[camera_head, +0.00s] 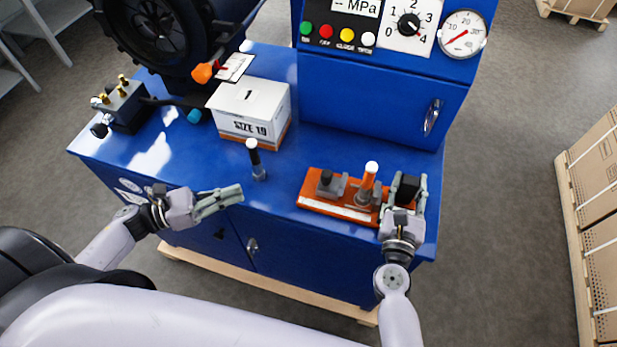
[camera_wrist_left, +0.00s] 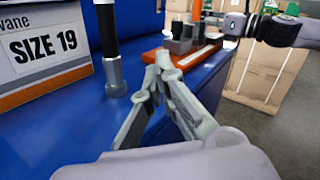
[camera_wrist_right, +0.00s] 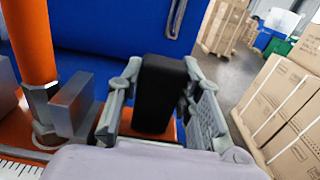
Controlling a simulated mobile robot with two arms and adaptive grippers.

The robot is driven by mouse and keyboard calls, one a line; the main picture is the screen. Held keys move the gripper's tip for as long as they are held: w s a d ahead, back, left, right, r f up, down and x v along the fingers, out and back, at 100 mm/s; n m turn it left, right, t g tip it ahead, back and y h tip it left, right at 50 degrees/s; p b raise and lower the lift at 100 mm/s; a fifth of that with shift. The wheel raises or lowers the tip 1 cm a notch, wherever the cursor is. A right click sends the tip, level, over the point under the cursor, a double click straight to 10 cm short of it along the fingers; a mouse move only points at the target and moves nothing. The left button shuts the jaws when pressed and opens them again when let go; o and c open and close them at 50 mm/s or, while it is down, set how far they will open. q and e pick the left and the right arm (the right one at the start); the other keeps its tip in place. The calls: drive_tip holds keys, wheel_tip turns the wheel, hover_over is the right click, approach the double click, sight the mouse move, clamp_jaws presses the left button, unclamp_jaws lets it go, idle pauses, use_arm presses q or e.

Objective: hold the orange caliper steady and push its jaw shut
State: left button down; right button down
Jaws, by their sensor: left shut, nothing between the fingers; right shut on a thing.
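The orange caliper (camera_head: 335,208) lies near the front right of the blue table, its white scale strip along the front. It carries a grey jaw with a black top (camera_head: 326,178) at left, and an orange post with a white tip (camera_head: 369,180) beside another grey jaw. The two jaws look apart. My right gripper (camera_head: 412,185) is shut on the black block (camera_wrist_right: 160,95) at the caliper's right end. My left gripper (camera_head: 240,191) is shut and empty by the table's front edge, left of the caliper; its fingertips (camera_wrist_left: 160,66) touch each other.
A black post with a white tip (camera_head: 254,155) stands on the table (camera_head: 200,170) between my left gripper and the caliper. A white SIZE 19 box (camera_head: 250,108) is behind it. A blue control cabinet (camera_head: 370,110) rises behind the caliper. Cartons (camera_head: 598,200) stand at right.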

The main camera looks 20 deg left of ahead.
sight(322, 179)
use_arm(q)
drive_tip(key=m, duration=0.1)
drive_tip(key=d+r+m+g, duration=0.1)
drive_tip(key=w+d+m+g+h, duration=0.1)
drive_tip(key=m, duration=0.1)
drive_tip(key=shift+w+d+r, duration=0.1)
drive_tip(key=shift+d+r, duration=0.15)
drive_tip(key=shift+r, duration=0.1)
drive_tip(key=shift+w+d+r+m+g, duration=0.15)
drive_tip(key=shift+w+d+m+g, duration=0.05)
drive_tip(key=shift+d+m+g, duration=0.4)
drive_tip(key=x, duration=1.3)
drive_tip(key=shift+w+d, duration=0.15)
drive_tip(key=shift+d, duration=0.05)
